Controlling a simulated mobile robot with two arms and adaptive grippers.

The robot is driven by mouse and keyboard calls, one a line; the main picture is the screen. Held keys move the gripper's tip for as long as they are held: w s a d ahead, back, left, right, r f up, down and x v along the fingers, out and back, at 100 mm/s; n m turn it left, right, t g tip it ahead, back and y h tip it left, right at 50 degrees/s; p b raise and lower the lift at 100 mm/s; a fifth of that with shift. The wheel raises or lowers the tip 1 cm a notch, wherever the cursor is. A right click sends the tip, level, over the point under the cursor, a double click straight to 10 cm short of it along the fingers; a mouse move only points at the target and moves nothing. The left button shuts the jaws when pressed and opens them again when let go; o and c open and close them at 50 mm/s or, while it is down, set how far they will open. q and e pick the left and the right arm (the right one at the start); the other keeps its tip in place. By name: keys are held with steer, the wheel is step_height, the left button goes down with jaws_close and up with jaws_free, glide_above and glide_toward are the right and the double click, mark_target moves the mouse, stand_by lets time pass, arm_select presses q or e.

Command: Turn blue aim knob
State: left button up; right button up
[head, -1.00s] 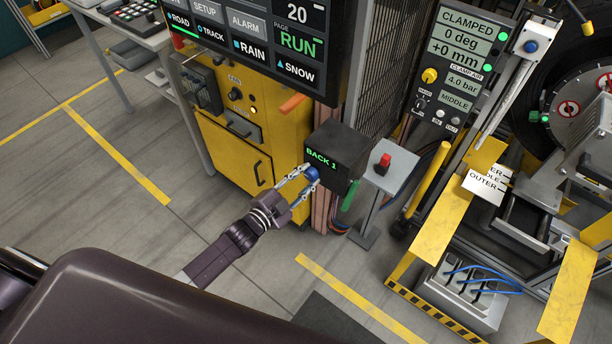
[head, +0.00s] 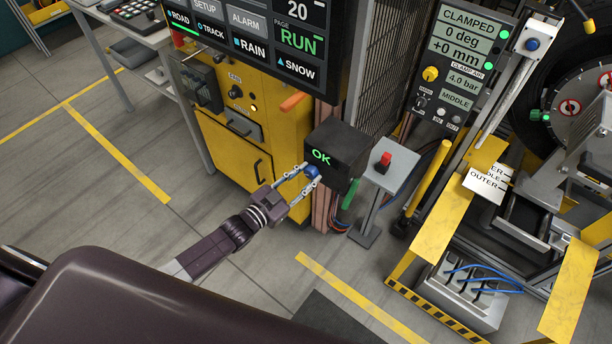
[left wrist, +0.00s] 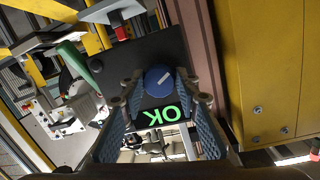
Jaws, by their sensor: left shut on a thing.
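The blue aim knob (head: 312,172) sits on the front of a black box (head: 345,150) whose small display reads "OK" in green. My left gripper (head: 311,175) reaches in from the lower left and is shut on the knob, one finger on each side. In the left wrist view the knob (left wrist: 159,80) shows a white pointer line and lies between the blue-padded fingertips (left wrist: 160,95). The "OK" text appears upside down there. My right gripper is not in view.
A yellow cabinet (head: 245,130) stands left of the box under a large screen (head: 250,40). A green handle (head: 350,194) hangs at the box's side. A pedestal with a red button (head: 384,161) stands to the right. A panel (head: 462,70) reads "CLAMPED".

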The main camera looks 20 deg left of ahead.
arm_select(q)
steer(key=o, duration=1.2)
steer(key=shift+c, duration=0.2)
steer(key=v, duration=1.2)
